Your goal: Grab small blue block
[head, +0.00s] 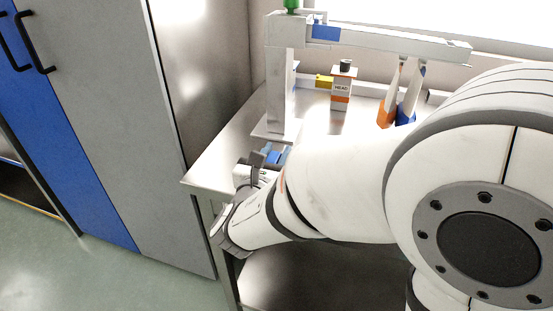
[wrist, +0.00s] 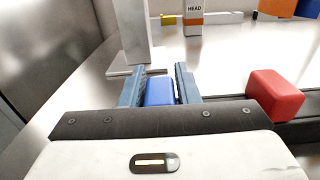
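The small blue block (wrist: 160,92) lies between the two blue-grey fingers of my gripper (wrist: 161,80) in the wrist view. The fingers stand on either side of it, close to its sides. I cannot tell whether both fingers touch it. In the head view my gripper (head: 266,157) is at the front left corner of the metal table, and its fingers and my arm make the block hard to pick out there.
A red block (wrist: 274,95) sits to the right on a dark strip. The white post (head: 281,90) of a frame stands just beyond my gripper. A box marked HEAD (head: 342,89) is farther back, near a yellow block (head: 324,81). A grey and blue cabinet (head: 110,120) is at left.

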